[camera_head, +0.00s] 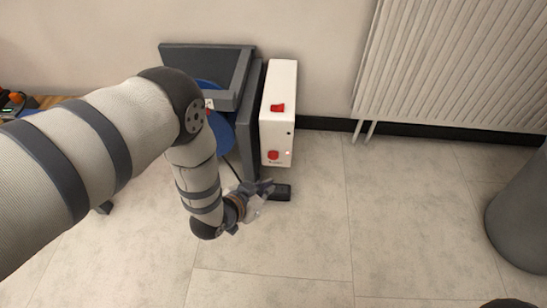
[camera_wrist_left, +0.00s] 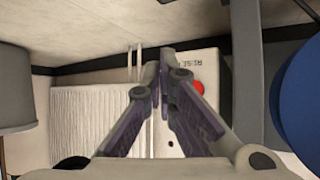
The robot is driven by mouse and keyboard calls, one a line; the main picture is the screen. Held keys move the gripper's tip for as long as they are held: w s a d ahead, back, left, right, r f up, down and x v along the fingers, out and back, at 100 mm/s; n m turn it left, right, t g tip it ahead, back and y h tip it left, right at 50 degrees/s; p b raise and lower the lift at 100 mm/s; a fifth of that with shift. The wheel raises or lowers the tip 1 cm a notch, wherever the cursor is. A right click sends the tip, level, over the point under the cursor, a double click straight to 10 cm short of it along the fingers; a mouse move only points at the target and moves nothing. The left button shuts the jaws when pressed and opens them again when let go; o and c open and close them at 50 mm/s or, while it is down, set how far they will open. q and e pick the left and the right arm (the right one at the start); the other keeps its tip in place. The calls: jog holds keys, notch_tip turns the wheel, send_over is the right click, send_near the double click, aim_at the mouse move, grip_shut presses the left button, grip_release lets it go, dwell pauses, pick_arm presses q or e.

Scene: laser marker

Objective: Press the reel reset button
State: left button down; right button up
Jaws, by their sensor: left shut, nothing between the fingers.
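A white box (camera_head: 278,130) is mounted on the right side of a dark grey stand (camera_head: 250,120). It has a red switch (camera_head: 277,107) on its top face and a round red button (camera_head: 273,155) on its front face. In the left wrist view the red button (camera_wrist_left: 198,87) shows just right of the fingers, beside a partly readable label that looks like "RESET". My left gripper (camera_head: 266,187) is shut and empty, below and in front of the box in the head view. Its fingertips (camera_wrist_left: 163,52) also show in the left wrist view, apart from the button in the picture; whether they touch the box I cannot tell.
A blue reel (camera_head: 218,132) sits in the stand, partly hidden by my left arm. A dark block (camera_head: 281,192) lies on the floor by the gripper. A white radiator (camera_head: 450,65) is on the wall at right, and a grey cylinder (camera_head: 522,215) stands far right. The floor between is clear.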

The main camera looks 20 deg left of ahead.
pick_arm(q)
jog(key=b, duration=0.3)
send_near(279, 162)
notch_tip(279, 162, down, 3)
jog(key=d, duration=0.2)
jog(key=shift+w+a+r, duration=0.2)
jog(key=shift+w, duration=0.2)
jog(key=shift+w+a+r, duration=0.15)
jog(key=shift+w+a, duration=0.05)
jog(key=shift+w, duration=0.2)
jog(key=shift+w+a, duration=0.1)
jog(key=shift+w, duration=0.3)
jog(key=shift+w+a+b, duration=0.15)
jog(key=shift+w+b, duration=0.2)
jog(key=shift+w, duration=0.1)
dwell(0.9)
jog(key=shift+s+d+p, duration=0.25)
jog(key=shift+s+p, duration=0.6)
